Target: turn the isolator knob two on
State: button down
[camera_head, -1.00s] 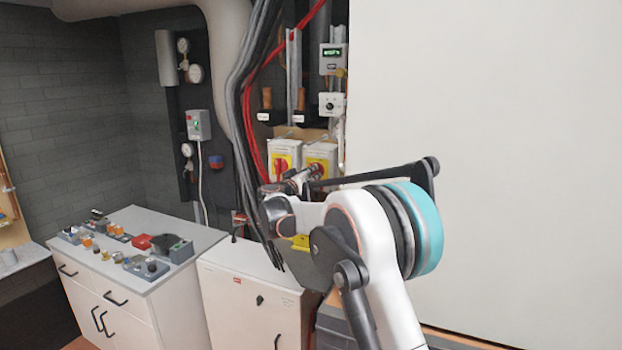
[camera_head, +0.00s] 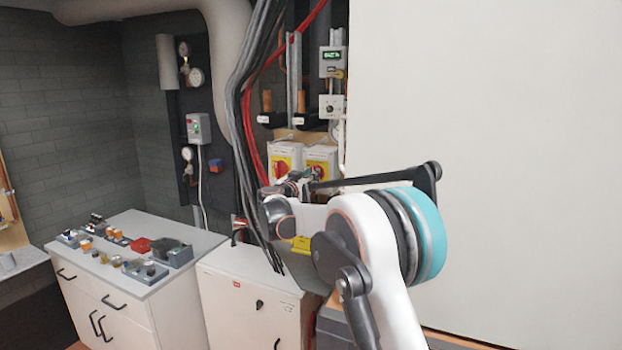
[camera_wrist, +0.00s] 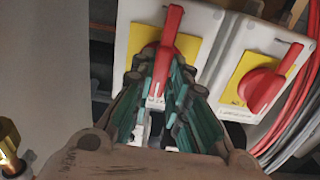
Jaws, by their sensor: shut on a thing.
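Two white isolator boxes hang side by side, each with a red knob on a yellow plate. In the wrist view, the left isolator's red knob (camera_wrist: 168,45) stands nearly upright, slightly tilted. My gripper (camera_wrist: 158,85) is shut on this knob, with one finger on either side. The other red knob (camera_wrist: 268,88) is to the right, turned diagonally, clear of my fingers. I cannot read the labels saying which is two.
Red cables (camera_wrist: 300,110) run close beside the right box in the wrist view. Grey cables (camera_head: 243,100) hang left of the boxes in the head view. A white cabinet (camera_head: 250,295) stands below, and a large pale panel (camera_head: 490,120) fills the right.

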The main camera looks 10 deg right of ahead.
jog(key=shift+f, duration=0.1)
jog(key=c, duration=1.6)
grip_release()
jog(key=shift+o, duration=0.2)
jog(key=shift+s+a, duration=0.1)
jog(key=v, duration=1.1)
jog(key=shift+s+a, duration=0.2)
jog(key=shift+s, duration=0.15)
